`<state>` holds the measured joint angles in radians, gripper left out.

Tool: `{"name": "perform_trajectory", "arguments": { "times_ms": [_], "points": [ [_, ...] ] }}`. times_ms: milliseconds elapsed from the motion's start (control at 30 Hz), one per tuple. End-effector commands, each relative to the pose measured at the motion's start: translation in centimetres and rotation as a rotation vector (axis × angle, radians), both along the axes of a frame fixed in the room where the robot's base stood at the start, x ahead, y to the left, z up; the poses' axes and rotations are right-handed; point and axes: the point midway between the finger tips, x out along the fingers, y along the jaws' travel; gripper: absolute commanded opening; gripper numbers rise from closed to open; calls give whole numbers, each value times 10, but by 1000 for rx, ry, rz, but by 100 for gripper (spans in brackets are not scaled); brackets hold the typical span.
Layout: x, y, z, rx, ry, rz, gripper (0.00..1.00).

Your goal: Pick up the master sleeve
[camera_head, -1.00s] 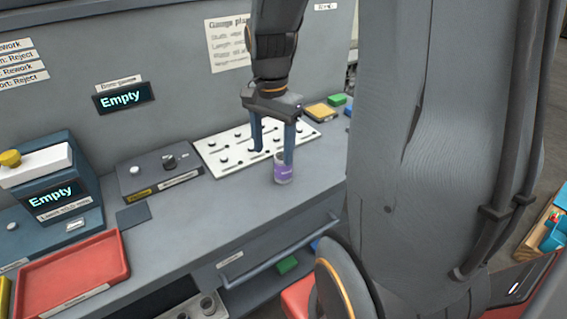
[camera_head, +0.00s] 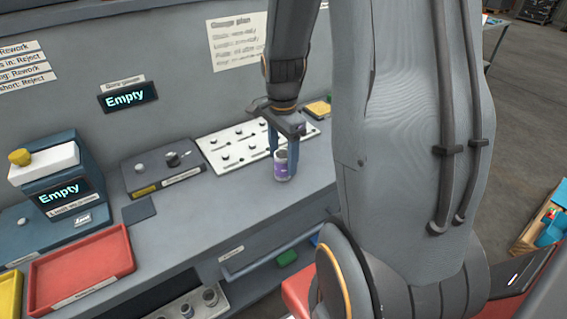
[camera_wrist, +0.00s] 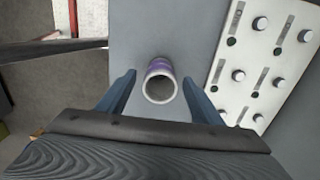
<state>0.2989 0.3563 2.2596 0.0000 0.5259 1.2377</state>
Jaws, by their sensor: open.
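A small sleeve (camera_head: 280,167), pale with a purple band, stands upright on the grey bench top; I take it for the master sleeve. My gripper (camera_head: 284,152) points down at it with blue fingers open. In the wrist view the sleeve (camera_wrist: 160,82) shows its round open top between the two fingers of my gripper (camera_wrist: 160,77), with a visible gap on each side. In the head view one finger is partly hidden behind the sleeve. I cannot tell the exact fingertip height against the sleeve.
A white board with knobs (camera_head: 222,150) lies behind the sleeve; it is close to the right finger in the wrist view. A grey control box (camera_head: 161,172), a red tray (camera_head: 82,268) and a display unit (camera_head: 58,200) stand left. The bench between is clear.

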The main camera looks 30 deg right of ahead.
Motion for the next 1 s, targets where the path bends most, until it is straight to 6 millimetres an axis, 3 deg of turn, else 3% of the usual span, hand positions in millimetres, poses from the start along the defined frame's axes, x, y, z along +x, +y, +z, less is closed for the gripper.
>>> {"name": "perform_trajectory", "arguments": {
  "times_ms": [267,600,667,1000],
  "points": [
    [0,0,-3,0,0,0,60],
    [0,0,-3,0,0,1,6],
    [0,0,-3,0,-1,1,0],
    [1,0,10,-1,-4,1,0]
  ]
}}
